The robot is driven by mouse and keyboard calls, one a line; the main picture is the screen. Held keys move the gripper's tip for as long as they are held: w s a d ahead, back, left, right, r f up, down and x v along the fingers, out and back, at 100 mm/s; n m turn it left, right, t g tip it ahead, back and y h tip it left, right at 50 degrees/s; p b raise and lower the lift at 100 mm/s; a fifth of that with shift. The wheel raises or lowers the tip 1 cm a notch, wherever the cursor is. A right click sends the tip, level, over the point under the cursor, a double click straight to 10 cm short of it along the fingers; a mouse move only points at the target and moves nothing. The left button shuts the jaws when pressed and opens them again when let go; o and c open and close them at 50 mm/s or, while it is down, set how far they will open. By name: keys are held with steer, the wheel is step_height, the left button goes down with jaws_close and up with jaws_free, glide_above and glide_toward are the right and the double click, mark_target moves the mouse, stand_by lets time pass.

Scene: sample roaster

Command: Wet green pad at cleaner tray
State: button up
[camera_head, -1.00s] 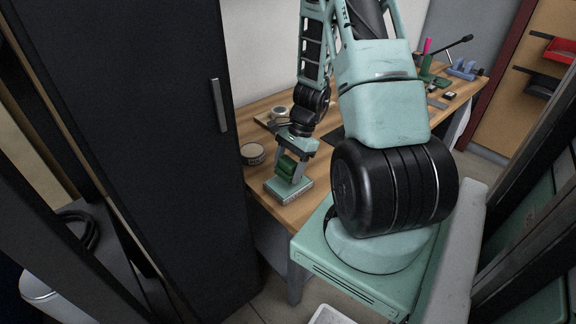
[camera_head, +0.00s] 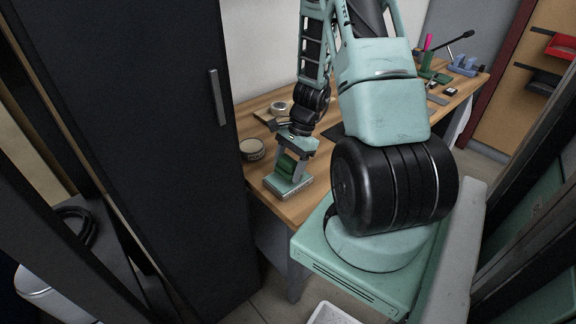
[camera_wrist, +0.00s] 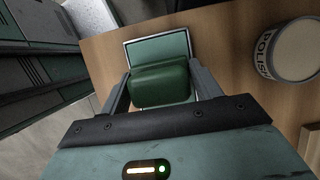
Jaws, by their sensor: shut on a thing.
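My gripper (camera_head: 291,168) is shut on a dark green pad (camera_head: 286,164), which shows between the two grey fingers in the wrist view (camera_wrist: 160,83). Just below the pad in the head view is a shallow, pale green square tray (camera_head: 280,190) with a light metal rim, near the table's front left corner. In the wrist view the tray (camera_wrist: 158,47) shows beyond the pad, its flat surface partly hidden by it. The pad is over or at the tray; I cannot tell whether they touch.
A roll (camera_head: 278,108) lies farther back on the wooden table (camera_head: 310,203). A tall black cabinet (camera_head: 130,130) stands close on the left.

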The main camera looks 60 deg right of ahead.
mark_target(284, 162)
steer(key=shift+f+b, duration=0.4)
steer(key=shift+f, duration=0.2)
stand_by(1.1)
steer(key=shift+r+p, duration=3.1)
steer(key=shift+r, duration=0.55)
steer(key=shift+f, duration=0.1)
